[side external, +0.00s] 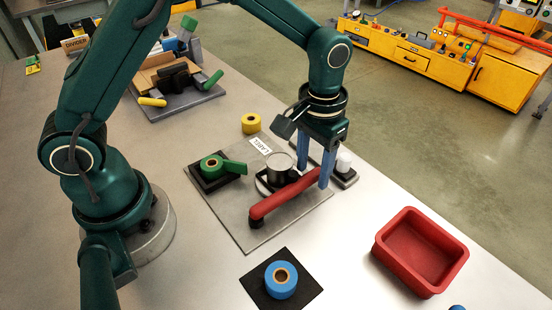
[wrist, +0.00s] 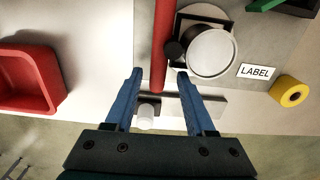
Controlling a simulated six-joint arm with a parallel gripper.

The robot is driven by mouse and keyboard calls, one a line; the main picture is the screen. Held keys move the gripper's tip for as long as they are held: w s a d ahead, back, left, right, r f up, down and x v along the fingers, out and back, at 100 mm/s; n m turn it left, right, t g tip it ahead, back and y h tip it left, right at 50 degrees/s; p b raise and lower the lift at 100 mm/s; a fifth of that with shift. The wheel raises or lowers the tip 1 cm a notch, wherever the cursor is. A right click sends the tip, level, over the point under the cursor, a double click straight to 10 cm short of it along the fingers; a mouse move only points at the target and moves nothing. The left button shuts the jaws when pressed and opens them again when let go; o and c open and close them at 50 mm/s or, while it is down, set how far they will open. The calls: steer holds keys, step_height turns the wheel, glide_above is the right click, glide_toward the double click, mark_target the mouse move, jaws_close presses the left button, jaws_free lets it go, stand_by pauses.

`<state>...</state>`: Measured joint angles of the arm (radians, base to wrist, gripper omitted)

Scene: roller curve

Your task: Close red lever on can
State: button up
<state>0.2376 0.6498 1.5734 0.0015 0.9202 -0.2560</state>
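The red lever (side external: 283,196) is a thick bar running beside the can (side external: 281,168), from a pivot end at the front of the grey plate up to my gripper. In the wrist view the lever (wrist: 162,40) runs straight down between my fingertips, with the can (wrist: 210,52) close on its right. My gripper (side external: 313,178) has two blue fingers pointing down. It is open, with a finger on each side of the lever's far end, also in the wrist view (wrist: 158,73). Gaps show beside the lever there; I cannot tell exact finger height.
A red bin (side external: 421,250) stands at right. A white knob (side external: 344,161) is beside my fingers. The table between plate and bin is clear.

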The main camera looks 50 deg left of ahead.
steer(key=shift+r, duration=2.55)
steer(key=shift+r, duration=0.1)
steer(key=s+a+r+n+t, duration=0.1)
steer(key=s+a+r+t, duration=0.15)
steer(key=r, duration=0.35)
steer(key=s+a+r+t, duration=0.1)
steer(key=s+a+r, duration=0.2)
steer(key=r, duration=0.2)
steer(key=s+a+f+m+t, duration=0.1)
steer(key=s+a+f+t, duration=0.1)
steer(key=s, duration=0.7)
steer(key=shift+f, duration=0.75)
